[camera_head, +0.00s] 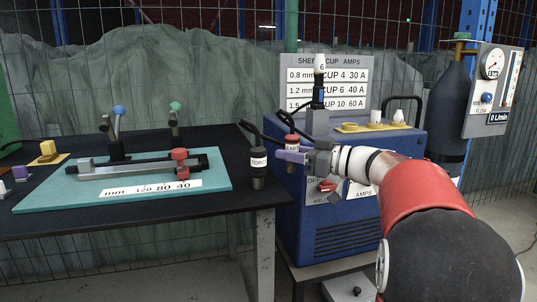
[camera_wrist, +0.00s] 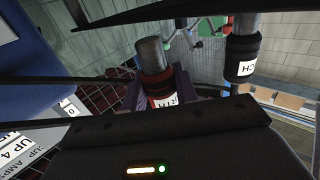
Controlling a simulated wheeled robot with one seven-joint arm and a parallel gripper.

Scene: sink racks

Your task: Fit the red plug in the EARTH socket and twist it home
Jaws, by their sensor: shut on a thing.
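The red plug (camera_head: 291,140) is at the front left of the blue welding machine (camera_head: 330,225), with a black cable at its top and a white label on its body. My gripper (camera_head: 296,156) is shut on it from the right, its purple finger across the plug. The wrist view shows the red plug (camera_wrist: 158,82) between the jaws, its grey metal end pointing up in the picture and part of an "EARTH" label showing. I cannot make out the EARTH socket; my gripper and arm cover part of the machine's front.
A black plug labelled TORCH (camera_head: 258,163) is close to the left, by the bench's right edge; it also shows in the wrist view (camera_wrist: 242,58). A red switch (camera_head: 327,185) is on the machine's front. A teal board (camera_head: 215,178) lies on the bench. A gas bottle (camera_head: 452,110) stands right.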

